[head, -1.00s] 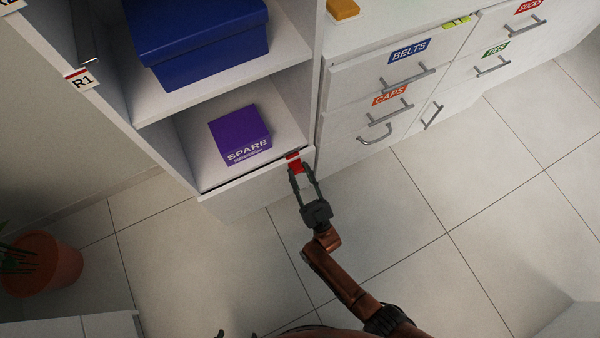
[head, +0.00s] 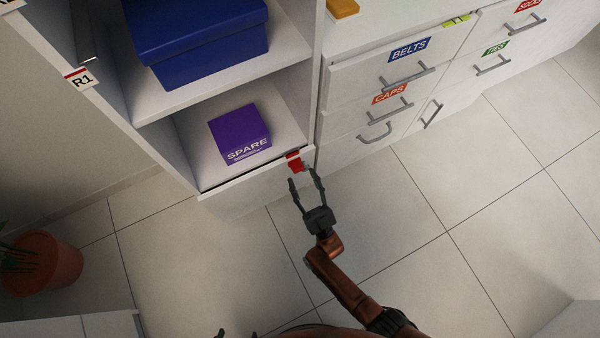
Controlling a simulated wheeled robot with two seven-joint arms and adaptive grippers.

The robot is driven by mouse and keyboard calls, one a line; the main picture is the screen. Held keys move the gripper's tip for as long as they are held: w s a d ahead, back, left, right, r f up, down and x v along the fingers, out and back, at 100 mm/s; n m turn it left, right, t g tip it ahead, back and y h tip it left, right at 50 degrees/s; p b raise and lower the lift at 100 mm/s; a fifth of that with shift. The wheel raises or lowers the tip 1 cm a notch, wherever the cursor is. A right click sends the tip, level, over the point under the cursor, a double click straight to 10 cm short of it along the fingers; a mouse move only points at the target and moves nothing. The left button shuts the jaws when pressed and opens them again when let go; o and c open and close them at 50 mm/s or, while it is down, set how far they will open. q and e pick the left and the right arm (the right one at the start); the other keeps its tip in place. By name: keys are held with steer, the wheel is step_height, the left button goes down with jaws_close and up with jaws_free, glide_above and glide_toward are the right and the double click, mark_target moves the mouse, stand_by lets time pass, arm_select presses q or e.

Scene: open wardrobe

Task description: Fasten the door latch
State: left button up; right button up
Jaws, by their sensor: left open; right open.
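The small red door latch (head: 296,163) sits at the right end of the low white front panel, beside the upright edge of the wardrobe. My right gripper (head: 302,176) is open just below the latch in the head view. Its two fingers point up at the latch and hold nothing, and a small gap seems to show between fingertips and latch. Whether the latch is fully fastened is too small to tell. My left gripper (head: 237,333) shows only as two dark, separated fingertips at the bottom edge, far from the latch; the rest of it is out of view.
A purple SPARE box (head: 240,133) stands on the bottom shelf, and a blue box (head: 205,50) on the shelf above. Drawers with grey handles (head: 407,77) are to the right. A potted plant (head: 42,264) stands at far left. The tiled floor (head: 190,270) in front is clear.

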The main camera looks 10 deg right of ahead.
steer(key=v, duration=0.9)
steer(key=shift+s, duration=0.1)
